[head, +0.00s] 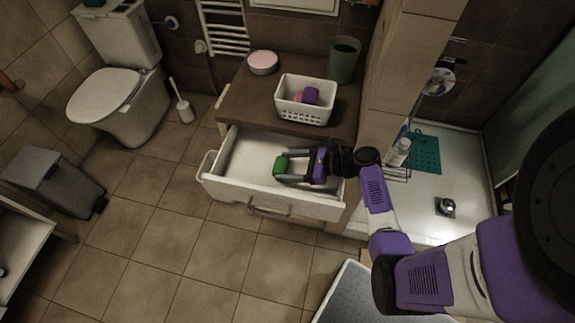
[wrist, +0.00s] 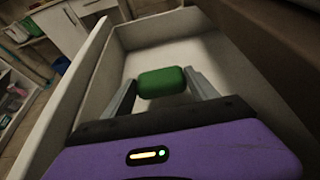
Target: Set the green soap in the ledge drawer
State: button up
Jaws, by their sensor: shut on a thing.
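The green soap (head: 281,166) is between the fingertips of my gripper (head: 284,167), which is shut on it. In the wrist view the green soap (wrist: 162,82) sits between both fingers. The ledge drawer (head: 232,190) is pulled open below the brown ledge. The gripper and soap are over the inside of the drawer; I cannot tell whether the soap touches the drawer floor. In the wrist view the drawer's pale wall (wrist: 78,75) runs along the left of the gripper, and the drawer looks otherwise empty.
On the brown ledge (head: 240,100) stand a white basket (head: 303,112) holding pink and purple things, a pink-topped round tin (head: 262,62) and a dark green cup (head: 344,60). A tiled pillar (head: 393,70) rises right of the drawer. Open floor lies in front.

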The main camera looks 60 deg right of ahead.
jog(key=shift+f+b, duration=0.35)
jog(key=shift+f, duration=0.25)
jog(key=o, duration=1.4)
jog(key=shift+r+p, duration=0.35)
jog(key=shift+r, duration=0.15)
jog(key=v, duration=1.2)
jog(key=shift+r, duration=0.15)
